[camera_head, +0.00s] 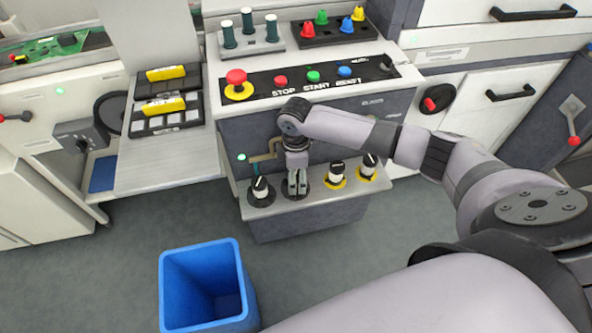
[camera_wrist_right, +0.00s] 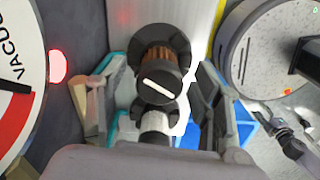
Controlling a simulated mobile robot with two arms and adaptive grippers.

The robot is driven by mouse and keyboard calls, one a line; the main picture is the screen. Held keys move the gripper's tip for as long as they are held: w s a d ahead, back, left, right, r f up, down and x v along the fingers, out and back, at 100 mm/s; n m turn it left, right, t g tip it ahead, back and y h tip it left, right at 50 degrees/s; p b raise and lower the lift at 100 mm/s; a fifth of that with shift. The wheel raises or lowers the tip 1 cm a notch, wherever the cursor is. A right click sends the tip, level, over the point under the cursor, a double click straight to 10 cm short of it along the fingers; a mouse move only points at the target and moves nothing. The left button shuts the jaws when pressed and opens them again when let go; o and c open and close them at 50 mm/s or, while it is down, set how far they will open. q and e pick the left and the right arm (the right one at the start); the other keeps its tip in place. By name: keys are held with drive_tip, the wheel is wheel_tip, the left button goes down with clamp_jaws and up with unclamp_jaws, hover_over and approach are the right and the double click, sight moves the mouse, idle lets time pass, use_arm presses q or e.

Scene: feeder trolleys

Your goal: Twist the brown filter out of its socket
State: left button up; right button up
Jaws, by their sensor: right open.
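The brown filter (camera_wrist_right: 160,55) shows in the right wrist view as a ribbed brown body in a dark round socket (camera_wrist_right: 140,70). A black cap with a white line is at its near end. In the head view my right gripper (camera_head: 297,187) points down over the second position on the low shelf and hides the filter there. In the wrist view the open fingers of my right gripper (camera_wrist_right: 158,100) stand on both sides of the filter's cap, with visible gaps. I cannot tell whether either finger touches it. My left gripper is not in view.
White-bodied filters with black caps stand at the left (camera_head: 260,188) and right (camera_head: 336,173) of my gripper. A brown pipe (camera_head: 262,158) is close on the left. A blue bin (camera_head: 205,285) stands on the floor in front. The button panel (camera_head: 320,77) is above.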

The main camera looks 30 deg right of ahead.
drive_tip(key=shift+c, duration=0.2)
drive_tip(key=c, duration=1.2)
drive_tip(key=shift+r+m+p, duration=0.1)
drive_tip(key=shift+m+p, duration=0.6)
drive_tip(key=shift+p, duration=0.3)
drive_tip(key=shift+c, duration=0.3)
drive_tip(key=shift+m+p, duration=2.1)
drive_tip(key=shift+p, duration=0.2)
drive_tip(key=shift+m+p, duration=0.6)
drive_tip(key=shift+m, duration=0.1)
drive_tip(key=shift+m+p, duration=0.9)
drive_tip(key=shift+a+m, duration=0.1)
drive_tip(key=shift+m, duration=0.4)
